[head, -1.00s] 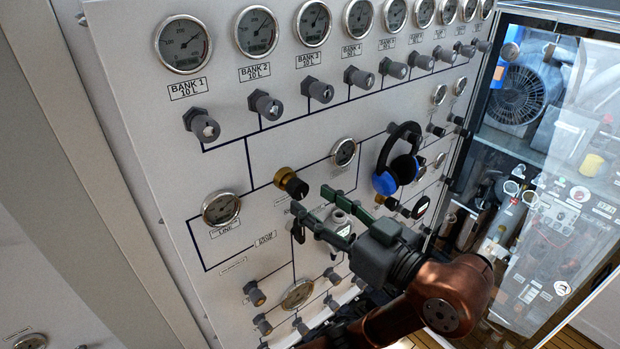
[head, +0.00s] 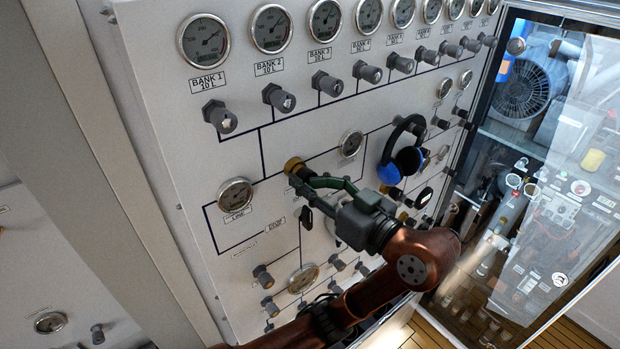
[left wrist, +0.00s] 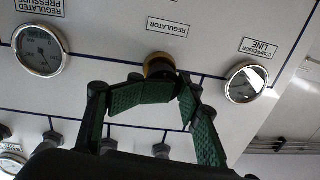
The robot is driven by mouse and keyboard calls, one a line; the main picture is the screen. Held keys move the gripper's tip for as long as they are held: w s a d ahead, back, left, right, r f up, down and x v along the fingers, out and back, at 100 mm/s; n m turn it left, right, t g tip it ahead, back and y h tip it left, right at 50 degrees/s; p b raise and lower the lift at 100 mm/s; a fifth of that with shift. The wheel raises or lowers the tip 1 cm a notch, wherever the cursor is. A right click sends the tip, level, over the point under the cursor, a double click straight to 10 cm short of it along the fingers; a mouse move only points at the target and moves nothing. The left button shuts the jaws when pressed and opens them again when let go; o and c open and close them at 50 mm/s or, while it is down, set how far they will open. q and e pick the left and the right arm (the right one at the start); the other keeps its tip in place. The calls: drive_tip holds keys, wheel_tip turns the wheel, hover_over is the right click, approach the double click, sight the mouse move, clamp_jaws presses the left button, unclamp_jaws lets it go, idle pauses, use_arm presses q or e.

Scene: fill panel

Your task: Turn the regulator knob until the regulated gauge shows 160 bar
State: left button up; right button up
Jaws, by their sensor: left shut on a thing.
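The regulator knob, black with a brass collar (head: 292,164), sticks out of the grey panel. In the left wrist view its brass collar (left wrist: 158,64) shows under the upside-down REGULATOR label. My left gripper (head: 306,178) is shut on the knob, its green fingers on either side of it; the fingers (left wrist: 160,92) hide much of the knob. The regulated pressure gauge (head: 350,144) is up and right of the knob. It shows upside down in the left wrist view (left wrist: 40,50), where its needle is too small to read surely. My right gripper is not in view.
The compressor line gauge (head: 236,195) is left of the knob. Blue and black headphones (head: 400,160) hang on the panel just right of my left gripper. Grey bank valve knobs (head: 220,117) stick out above. A glass-fronted cabinet (head: 560,170) stands at right.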

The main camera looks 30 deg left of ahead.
use_arm(q)
drive_tip(key=shift+s+a, duration=0.2)
drive_tip(key=shift+s, duration=0.1)
drive_tip(key=c, duration=0.3)
drive_tip(key=shift+w, duration=0.1)
drive_tip(key=c, duration=0.3)
clamp_jaws()
drive_tip(key=shift+r, duration=0.1)
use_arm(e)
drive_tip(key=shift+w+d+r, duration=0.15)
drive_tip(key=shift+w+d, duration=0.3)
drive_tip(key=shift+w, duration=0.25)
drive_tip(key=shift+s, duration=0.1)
use_arm(q)
drive_tip(key=shift+d+m+b, duration=0.1)
drive_tip(key=shift+m+b, duration=0.4)
drive_tip(key=shift+b, duration=0.1)
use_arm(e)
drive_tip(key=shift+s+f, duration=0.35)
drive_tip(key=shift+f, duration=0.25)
